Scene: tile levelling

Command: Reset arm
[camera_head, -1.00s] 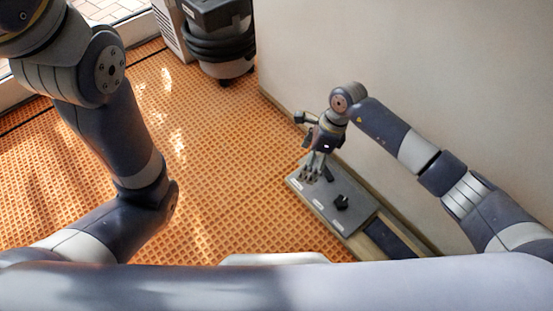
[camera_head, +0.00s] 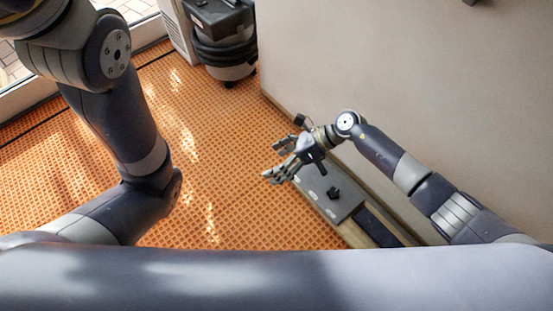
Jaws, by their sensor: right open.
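My right gripper (camera_head: 270,163) is open and empty. It points left, with its fingertips over the orange tiled floor, just beyond the left edge of a grey board (camera_head: 343,204). A small black piece (camera_head: 333,193) stands on the board, apart from the gripper. My right arm reaches in from the right along the wall. My left arm shows at the left, bent, but its gripper is out of the picture.
The orange gridded floor (camera_head: 225,205) is open in the middle. A black and grey vacuum (camera_head: 224,40) stands at the back by the pale wall (camera_head: 400,60). A dark recess (camera_head: 378,226) lies at the board's near end.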

